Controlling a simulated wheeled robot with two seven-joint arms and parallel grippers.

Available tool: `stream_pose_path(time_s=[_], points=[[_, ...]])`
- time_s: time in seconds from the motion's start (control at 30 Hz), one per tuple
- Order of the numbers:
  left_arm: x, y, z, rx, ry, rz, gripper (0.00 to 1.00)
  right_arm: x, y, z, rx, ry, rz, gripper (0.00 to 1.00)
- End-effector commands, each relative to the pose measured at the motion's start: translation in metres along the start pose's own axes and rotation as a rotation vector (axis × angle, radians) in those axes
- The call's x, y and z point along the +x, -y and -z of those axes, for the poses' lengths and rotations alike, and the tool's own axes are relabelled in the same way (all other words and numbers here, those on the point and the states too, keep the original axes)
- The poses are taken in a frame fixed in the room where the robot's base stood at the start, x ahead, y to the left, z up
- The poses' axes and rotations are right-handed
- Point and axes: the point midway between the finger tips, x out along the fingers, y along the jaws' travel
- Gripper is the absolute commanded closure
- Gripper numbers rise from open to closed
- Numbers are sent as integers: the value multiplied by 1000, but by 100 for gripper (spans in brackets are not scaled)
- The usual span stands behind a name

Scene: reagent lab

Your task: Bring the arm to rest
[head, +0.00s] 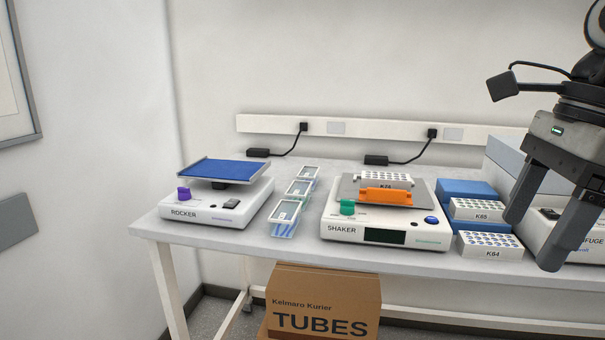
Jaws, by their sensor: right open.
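My right gripper (532,238) is at the right of the head view, in front of the bench's right part. Its two dark fingers point down and stand apart, with nothing between them. It hangs in front of a white device at the right, which it partly hides. My left gripper is not in view.
On the bench (290,248) stand a rocker (206,212) with a blue platform, several small clear-lidded boxes (288,211), and a shaker (340,229) holding rack K26 (385,178) behind an orange piece (387,196). Racks K65 (478,217) and K64 (492,253) sit right. A carton (322,295) is below.

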Motion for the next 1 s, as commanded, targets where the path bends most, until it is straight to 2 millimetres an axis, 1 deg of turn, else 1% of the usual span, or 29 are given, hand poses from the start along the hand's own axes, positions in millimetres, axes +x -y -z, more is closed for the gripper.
stream_pose_path(time_s=[0.1, 0.37, 0.47, 0.57, 0.67, 0.77, 0.8, 0.87, 0.9, 0.97, 1.0], points=[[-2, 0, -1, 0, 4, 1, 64, 12, 6, 2, 68, 111, -23, 28], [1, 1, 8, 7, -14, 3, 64, 38, 21, 7, 272, 392, -82, 28], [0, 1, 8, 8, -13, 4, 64, 52, 28, 9, 390, 530, -121, 28], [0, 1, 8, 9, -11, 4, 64, 70, 37, 14, 558, 699, -177, 28], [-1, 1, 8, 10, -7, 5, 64, 95, 47, 22, 799, 905, -264, 28], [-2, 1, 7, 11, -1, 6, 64, 126, 57, 34, 1088, 1108, -369, 28], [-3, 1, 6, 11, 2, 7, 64, 139, 59, 39, 1210, 1181, -416, 28], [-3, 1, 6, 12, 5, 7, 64, 162, 61, 48, 1401, 1279, -490, 28], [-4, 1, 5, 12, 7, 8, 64, 177, 60, 53, 1531, 1337, -543, 28], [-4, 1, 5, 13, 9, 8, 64, 203, 57, 61, 1730, 1414, -625, 28], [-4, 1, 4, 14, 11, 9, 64, 221, 53, 65, 1866, 1456, -683, 28]])
